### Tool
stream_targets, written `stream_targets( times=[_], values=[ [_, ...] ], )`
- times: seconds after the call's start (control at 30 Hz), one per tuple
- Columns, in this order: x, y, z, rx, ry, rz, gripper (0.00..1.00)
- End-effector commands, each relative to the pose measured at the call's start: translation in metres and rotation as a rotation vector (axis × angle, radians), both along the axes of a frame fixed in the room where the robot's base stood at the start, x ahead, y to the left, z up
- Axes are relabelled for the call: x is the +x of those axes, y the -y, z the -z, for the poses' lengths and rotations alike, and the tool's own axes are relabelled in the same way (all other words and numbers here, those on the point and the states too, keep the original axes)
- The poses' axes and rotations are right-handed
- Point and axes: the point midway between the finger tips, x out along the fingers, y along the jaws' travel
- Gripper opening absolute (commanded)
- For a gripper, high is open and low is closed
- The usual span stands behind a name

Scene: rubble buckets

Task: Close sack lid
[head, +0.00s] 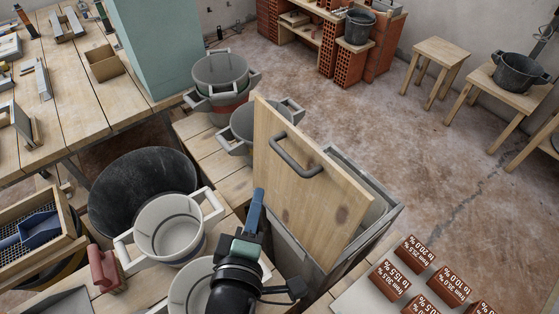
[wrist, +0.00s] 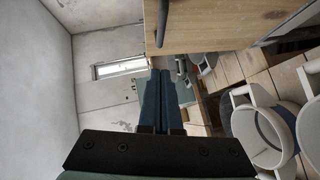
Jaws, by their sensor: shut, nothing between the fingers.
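The lid (head: 310,178) is a light wooden panel with a grey bar handle (head: 296,158). It stands raised, tilted up on a grey box (head: 385,215), whose inside is mostly hidden behind it. My gripper (head: 258,194) is shut and empty, with its blue fingers pointing up just left of the lid's lower left edge. I cannot tell whether the fingers touch the lid.
White buckets (head: 170,228) and a large black tub (head: 130,195) crowd the left of my gripper. Several grey buckets (head: 220,72) stand on planks behind. A board with red-brown labelled blocks (head: 415,250) lies at front right. The floor (head: 400,120) beyond the box is open.

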Motion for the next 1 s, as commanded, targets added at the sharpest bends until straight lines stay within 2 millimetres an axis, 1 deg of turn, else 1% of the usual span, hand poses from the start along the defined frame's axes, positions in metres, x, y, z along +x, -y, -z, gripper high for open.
stream_targets(
  times=[0.03,0.1,0.37,0.4,0.5,0.7,1.0],
  values=[
    [0.011,0.001,-0.002,0.0,0.002,0.0,0.0],
    [0.024,0.004,0.0,0.002,0.002,0.001,0.0],
    [0.067,0.01,0.011,0.003,0.001,0.002,0.0],
    [0.072,0.014,0.012,0.002,0.001,0.003,0.0],
    [0.079,0.027,0.016,0.004,-0.001,0.004,0.0],
    [0.088,0.039,0.023,0.005,0.001,0.001,0.0],
    [0.09,0.041,0.026,0.005,0.002,0.0,0.0]
  ],
)
